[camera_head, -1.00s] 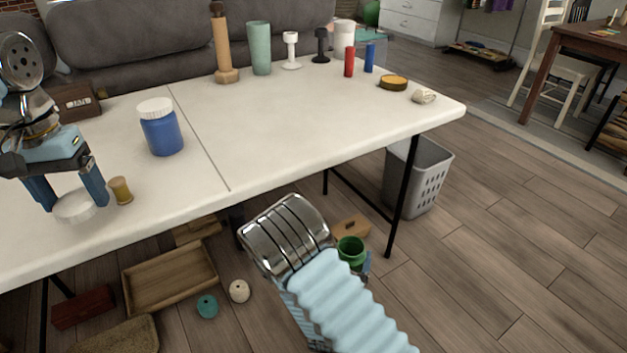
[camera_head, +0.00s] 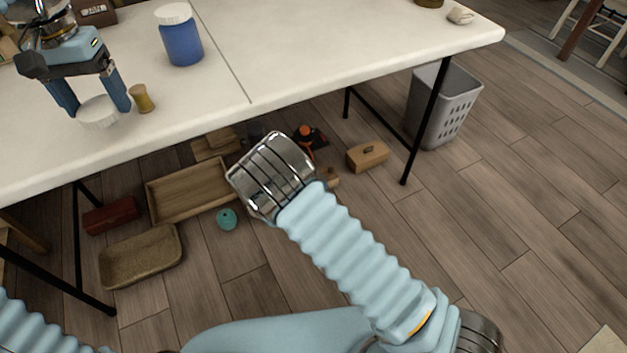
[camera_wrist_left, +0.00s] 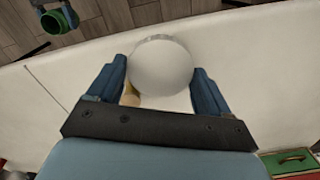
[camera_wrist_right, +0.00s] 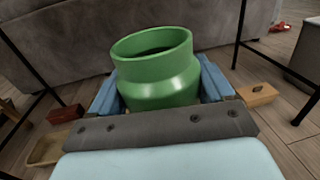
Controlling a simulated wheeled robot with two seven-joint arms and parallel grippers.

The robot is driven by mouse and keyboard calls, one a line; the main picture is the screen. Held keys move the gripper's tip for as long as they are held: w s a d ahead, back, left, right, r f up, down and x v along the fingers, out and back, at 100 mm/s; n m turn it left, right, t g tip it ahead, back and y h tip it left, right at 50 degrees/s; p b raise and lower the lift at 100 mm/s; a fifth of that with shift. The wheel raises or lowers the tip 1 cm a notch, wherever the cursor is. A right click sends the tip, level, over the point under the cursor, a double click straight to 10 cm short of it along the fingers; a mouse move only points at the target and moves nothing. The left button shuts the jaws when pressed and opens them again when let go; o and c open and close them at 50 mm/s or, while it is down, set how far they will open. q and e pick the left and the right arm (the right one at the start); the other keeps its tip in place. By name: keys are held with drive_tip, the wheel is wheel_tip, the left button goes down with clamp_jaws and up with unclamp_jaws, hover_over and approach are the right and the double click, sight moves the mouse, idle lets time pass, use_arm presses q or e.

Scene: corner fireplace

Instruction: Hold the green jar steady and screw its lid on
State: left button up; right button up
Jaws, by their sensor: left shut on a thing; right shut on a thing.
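The green jar (camera_wrist_right: 156,75) is upright and open-mouthed in the right wrist view, between the blue fingers of my right gripper (camera_wrist_right: 160,90), which is shut on it. The jar also shows at the top left of the left wrist view (camera_wrist_left: 52,22). In the head view my right arm hides the jar and that gripper. My left gripper (camera_head: 97,108) is shut on a round white lid (camera_head: 98,113) near the table's front edge. The lid also fills the space between the fingers in the left wrist view (camera_wrist_left: 162,68). The jar is apart from the lid, lower and off the table.
A blue jar with a white lid (camera_head: 180,38) and a small yellowish spool (camera_head: 142,98) stand on the white table (camera_head: 290,60). Open floor lies to the right.

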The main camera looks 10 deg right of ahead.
drive_tip(key=s+d+r+m+g+h, duration=0.1)
drive_tip(key=s+d+r+m+h, duration=0.1)
drive_tip(key=d+m+h, duration=0.6)
drive_tip(key=d+h, duration=0.4)
drive_tip(key=d, duration=0.3)
drive_tip(key=shift+d+g+h, duration=0.3)
drive_tip(key=shift+d+g, duration=0.1)
